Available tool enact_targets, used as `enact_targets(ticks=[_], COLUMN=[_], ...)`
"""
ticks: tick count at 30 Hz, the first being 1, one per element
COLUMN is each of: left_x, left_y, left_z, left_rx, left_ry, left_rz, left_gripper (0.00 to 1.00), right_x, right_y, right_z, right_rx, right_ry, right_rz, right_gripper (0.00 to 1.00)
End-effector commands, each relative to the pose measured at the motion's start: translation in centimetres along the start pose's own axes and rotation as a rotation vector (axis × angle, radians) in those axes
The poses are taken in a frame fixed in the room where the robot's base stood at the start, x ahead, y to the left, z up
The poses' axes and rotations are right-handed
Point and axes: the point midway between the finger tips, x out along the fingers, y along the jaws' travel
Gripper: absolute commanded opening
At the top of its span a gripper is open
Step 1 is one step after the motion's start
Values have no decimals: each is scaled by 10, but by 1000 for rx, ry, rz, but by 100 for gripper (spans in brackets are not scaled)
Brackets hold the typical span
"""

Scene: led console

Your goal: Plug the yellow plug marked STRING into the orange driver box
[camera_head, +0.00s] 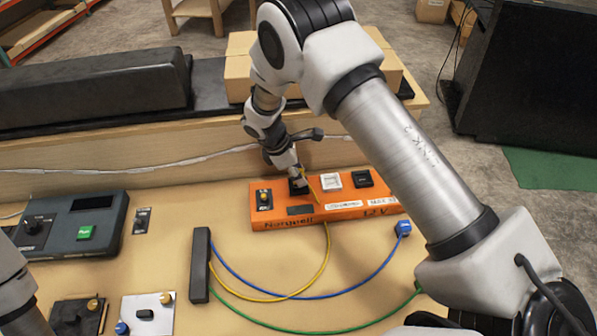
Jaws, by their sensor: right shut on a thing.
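The orange driver box (345,212) lies on the table, with black and white parts on its top face. My right gripper (299,180) reaches down onto the box's back-left part, over a dark socket area. It is shut on the yellow plug, which is mostly hidden by the fingers. The yellow cable (327,250) runs from the gripper over the front of the box. Whether the plug is seated or just above the box I cannot tell, and its STRING mark is not readable. Only part of my left arm shows at the left edge, without its gripper.
A black strip (200,265) feeds yellow, blue and green cables. A dark console (75,225) with a green button stands left, with small plates in front. A cardboard box (238,65) stands behind.

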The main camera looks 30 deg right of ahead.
Motion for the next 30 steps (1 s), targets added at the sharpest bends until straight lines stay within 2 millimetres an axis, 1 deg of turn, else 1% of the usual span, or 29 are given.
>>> enact_targets(ticks=[8, 18, 30], left_x=[0, 3, 2], left_y=[0, 0, 0], left_z=[0, 0, 0], left_rx=[0, 0, 0], left_ry=[0, 0, 0], left_rz=[0, 0, 0], left_gripper=[40, 40, 40], right_x=[0, 7, 7], right_y=[0, 0, 0], right_z=[0, -3, -3], right_rx=[0, 0, 1], right_ry=[0, 0, 0], right_rz=[0, 0, 0], right_gripper=[0, 0, 0])
